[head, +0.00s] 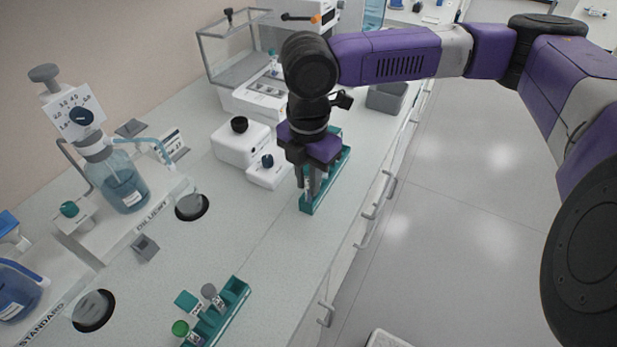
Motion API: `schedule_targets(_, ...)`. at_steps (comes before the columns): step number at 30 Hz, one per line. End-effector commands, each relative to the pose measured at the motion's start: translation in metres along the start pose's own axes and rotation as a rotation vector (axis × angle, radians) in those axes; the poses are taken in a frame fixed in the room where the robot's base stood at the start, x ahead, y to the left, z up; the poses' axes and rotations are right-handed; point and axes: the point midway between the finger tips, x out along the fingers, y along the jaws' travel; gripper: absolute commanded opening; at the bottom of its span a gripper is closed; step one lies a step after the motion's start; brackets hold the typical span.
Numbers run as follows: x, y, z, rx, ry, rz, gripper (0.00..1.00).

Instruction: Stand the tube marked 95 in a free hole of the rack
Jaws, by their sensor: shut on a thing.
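A second green rack (236,300) stands at the front. It holds tubes, one with a grey cap (208,291) and one with a green cap (180,328).
White devices with dark knobs (240,142) stand close left of my gripper. A dispenser bottle (123,187) and two round dark-rimmed openings (94,310) are at the left. The bench between the racks is clear. Its edge with drawer handles (326,314) runs along the right.

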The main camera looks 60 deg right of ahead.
Motion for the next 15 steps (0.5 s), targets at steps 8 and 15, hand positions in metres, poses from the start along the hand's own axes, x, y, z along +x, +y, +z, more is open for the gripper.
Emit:
schedule_targets(8,0.0001,-0.0001,0.0001,0.0,0.0,0.0,0.27)
schedule_targets(15,0.0001,-0.0001,0.0001,0.0,0.0,0.0,0.43)
